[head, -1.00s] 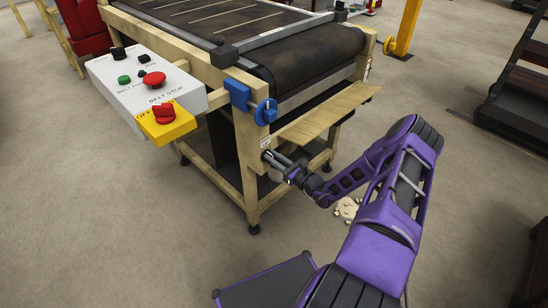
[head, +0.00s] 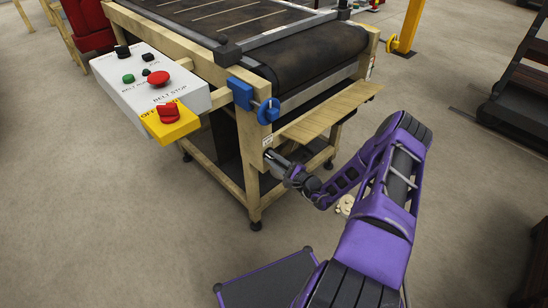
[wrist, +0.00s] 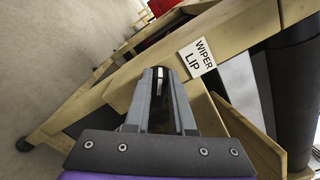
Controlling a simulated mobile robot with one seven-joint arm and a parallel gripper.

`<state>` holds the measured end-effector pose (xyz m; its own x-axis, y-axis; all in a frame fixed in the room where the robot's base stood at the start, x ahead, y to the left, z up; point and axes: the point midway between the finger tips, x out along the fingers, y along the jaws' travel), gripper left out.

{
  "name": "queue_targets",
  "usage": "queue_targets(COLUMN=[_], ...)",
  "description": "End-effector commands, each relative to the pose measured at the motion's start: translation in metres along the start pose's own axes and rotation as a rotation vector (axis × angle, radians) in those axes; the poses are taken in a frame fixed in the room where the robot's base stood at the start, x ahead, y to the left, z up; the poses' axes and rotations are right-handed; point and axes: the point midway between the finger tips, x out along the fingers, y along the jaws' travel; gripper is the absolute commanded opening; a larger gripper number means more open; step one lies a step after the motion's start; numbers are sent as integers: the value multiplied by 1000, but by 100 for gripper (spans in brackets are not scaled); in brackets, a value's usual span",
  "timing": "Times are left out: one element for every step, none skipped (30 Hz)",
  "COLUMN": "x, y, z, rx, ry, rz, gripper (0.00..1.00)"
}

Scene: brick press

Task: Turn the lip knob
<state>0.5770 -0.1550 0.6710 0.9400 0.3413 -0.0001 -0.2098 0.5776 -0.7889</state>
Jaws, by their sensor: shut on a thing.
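The lip knob (wrist: 159,88) is a small dark knob with a pale mark, on the wooden frame post beside the white "WIPER LIP" label (wrist: 198,57). It is mostly hidden between my fingers in the wrist view, and I cannot make it out clearly in the head view. My gripper (wrist: 160,74) is shut on it, one grey finger on each side. In the head view my gripper (head: 273,158) reaches the post from the right, just below the small label. The knob's turn angle is hard to read.
A blue handwheel (head: 267,111) sits above my gripper on the same post. A wooden board (head: 328,112) slopes out under the black belt roller (head: 315,62). A white control box (head: 150,82) with a red stop button and yellow switch juts out left.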

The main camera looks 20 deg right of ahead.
Motion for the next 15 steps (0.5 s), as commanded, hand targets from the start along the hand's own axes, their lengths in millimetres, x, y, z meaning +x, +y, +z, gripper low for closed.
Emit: queue_targets(x=[0,0,-1,-1,-1,-1,0,0,0,0,0,0,0,-1,-1], y=[2,2,3,3,4,5,5,6,6,7,7,8,8,8,9], z=[0,0,0,0,-1,-1,-1,-1,-1,-1,-1,-1,-2,-2,-2], rx=[-44,-73,-111,-139,-167,-205,-232,-259,-295,-321,-346,-379,-403,-426,-454], ry=[0,0,0,0,1,1,0,0,0,-1,-1,-1,-1,-1,0], rz=[2,1,1,1,1,2,2,2,2,2,2,2,2,2,2], gripper=[0,0,0,0,0,0,0,0,0,0,0,0,0,0,0])
